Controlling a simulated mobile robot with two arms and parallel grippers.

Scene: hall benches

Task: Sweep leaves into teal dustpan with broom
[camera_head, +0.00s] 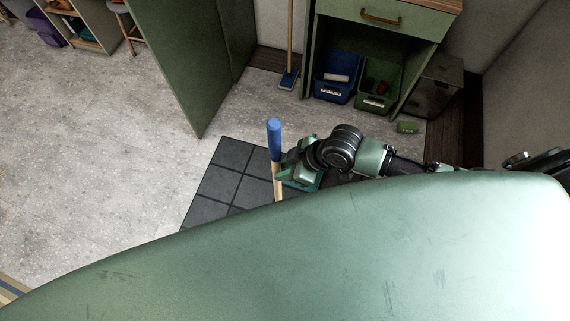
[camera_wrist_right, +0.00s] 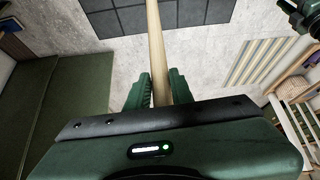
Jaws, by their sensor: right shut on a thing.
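My right gripper (camera_head: 281,173) is shut on the wooden broom handle (camera_head: 274,138), just below its blue end grip. In the head view the handle stands close to upright over the dark tiles, and its lower part is hidden behind my green body. In the right wrist view the pale shaft (camera_wrist_right: 155,45) runs between the two green fingers of the right gripper (camera_wrist_right: 157,88). The broom head is not visible. No leaves can be made out. A teal patch shows behind the right gripper, but I cannot tell whether it is the dustpan. My left gripper is not identifiable.
Dark square tiles (camera_head: 215,183) lie on the grey floor. A second broom (camera_head: 289,78) with a blue head stands by the green cabinet (camera_head: 318,42). A blue bin (camera_head: 333,92) and a green bin (camera_head: 374,101) sit under its drawer. The floor at left is clear.

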